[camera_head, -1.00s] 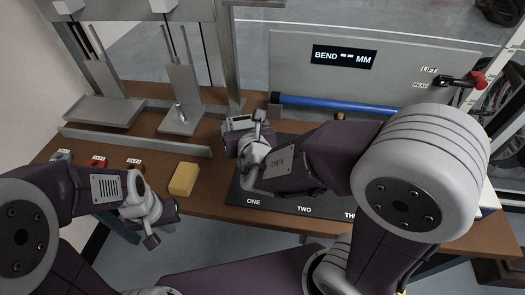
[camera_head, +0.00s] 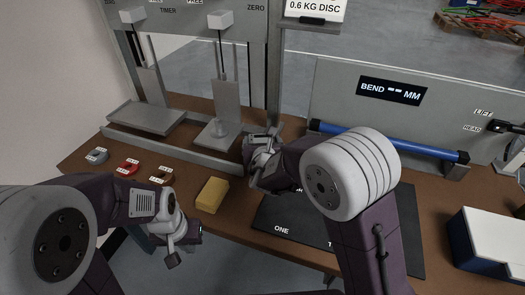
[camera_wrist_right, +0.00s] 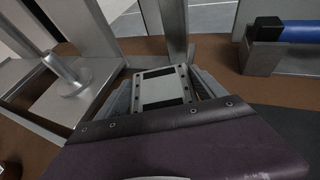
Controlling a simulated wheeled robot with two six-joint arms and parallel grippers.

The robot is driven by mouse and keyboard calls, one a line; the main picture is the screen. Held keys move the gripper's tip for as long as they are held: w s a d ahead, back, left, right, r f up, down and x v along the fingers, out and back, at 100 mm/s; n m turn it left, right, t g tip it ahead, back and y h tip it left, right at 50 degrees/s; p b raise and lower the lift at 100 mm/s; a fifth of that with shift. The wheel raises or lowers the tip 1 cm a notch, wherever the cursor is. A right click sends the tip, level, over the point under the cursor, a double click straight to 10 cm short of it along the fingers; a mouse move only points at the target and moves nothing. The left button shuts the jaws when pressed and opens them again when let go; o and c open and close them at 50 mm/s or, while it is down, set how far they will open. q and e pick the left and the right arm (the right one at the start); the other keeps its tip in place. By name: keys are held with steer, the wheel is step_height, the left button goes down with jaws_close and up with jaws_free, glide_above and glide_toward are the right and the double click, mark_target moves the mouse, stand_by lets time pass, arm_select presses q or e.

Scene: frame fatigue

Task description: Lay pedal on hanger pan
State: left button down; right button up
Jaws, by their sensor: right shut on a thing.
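The pedal (camera_wrist_right: 165,88), a pale flat block with dark strips, is held between the fingers of my right gripper (camera_wrist_right: 166,95). In the head view my right gripper (camera_head: 262,145) is just right of the nearer hanger pan, and the arm partly hides the pedal. That grey pan (camera_head: 206,143) has an upright peg on it; it also shows at left in the right wrist view (camera_wrist_right: 92,103). A second hanger pan (camera_head: 140,119) is further left. My left gripper (camera_head: 186,240) is low in front of the bench, apart from these things; its jaw opening is unclear.
A yellow sponge-like block (camera_head: 212,195) lies near the bench's front edge. Small grey, red (camera_head: 128,168) and brown pieces sit left of it. A metal rail (camera_head: 175,150) runs before the pans. A black mat (camera_head: 268,215) and blue bar (camera_head: 390,141) are right.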

step_height(320, 180, down, 4)
steer(key=shift+r+b, duration=0.25)
steer(key=shift+b, duration=0.35)
steer(key=shift+f+b, duration=0.5)
steer(key=o, duration=1.3)
steer(key=shift+s, duration=0.1)
